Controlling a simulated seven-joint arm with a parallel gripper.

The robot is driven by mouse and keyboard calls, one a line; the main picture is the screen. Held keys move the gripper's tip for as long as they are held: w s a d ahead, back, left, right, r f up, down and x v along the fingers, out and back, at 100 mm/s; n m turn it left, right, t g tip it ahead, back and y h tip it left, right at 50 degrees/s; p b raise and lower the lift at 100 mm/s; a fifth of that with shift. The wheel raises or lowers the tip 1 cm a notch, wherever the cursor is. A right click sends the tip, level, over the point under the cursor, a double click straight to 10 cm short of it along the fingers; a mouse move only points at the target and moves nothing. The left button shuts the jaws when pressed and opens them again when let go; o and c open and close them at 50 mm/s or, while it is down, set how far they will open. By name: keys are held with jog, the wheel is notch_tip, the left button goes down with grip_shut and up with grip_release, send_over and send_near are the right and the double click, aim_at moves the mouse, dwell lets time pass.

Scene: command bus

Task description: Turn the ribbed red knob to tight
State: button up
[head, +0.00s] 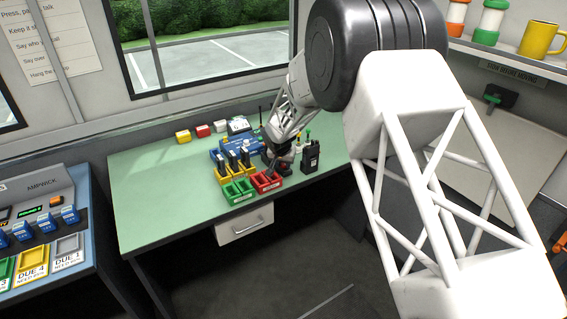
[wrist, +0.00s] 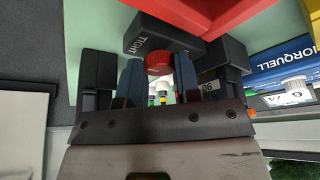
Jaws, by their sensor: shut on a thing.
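The red knob (wrist: 158,62) shows in the wrist view, between the two blue-grey fingertips of my gripper (wrist: 158,75). My gripper is shut on it. The knob sits at a dark block with the word TIGHT (wrist: 146,47) on its face, upside down in this view. Most of the knob's sides are hidden by the fingers, and its ribs and any pointer mark are too small to tell. In the head view my gripper (head: 275,166) is low over the green bench, just behind the red tray; the knob cannot be made out there.
Red (head: 266,188) and green (head: 236,197) trays stand at the bench's front edge, with dark handsets in yellow holders behind. A black radio (head: 310,160) stands close right of my gripper. A dark block labelled 06 (wrist: 225,68) is right of the fingers. The bench's left part (head: 150,195) is clear.

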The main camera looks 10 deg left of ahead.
jog(key=o, duration=0.9)
jog(key=shift+r, duration=0.1)
jog(key=shift+v, duration=3.8)
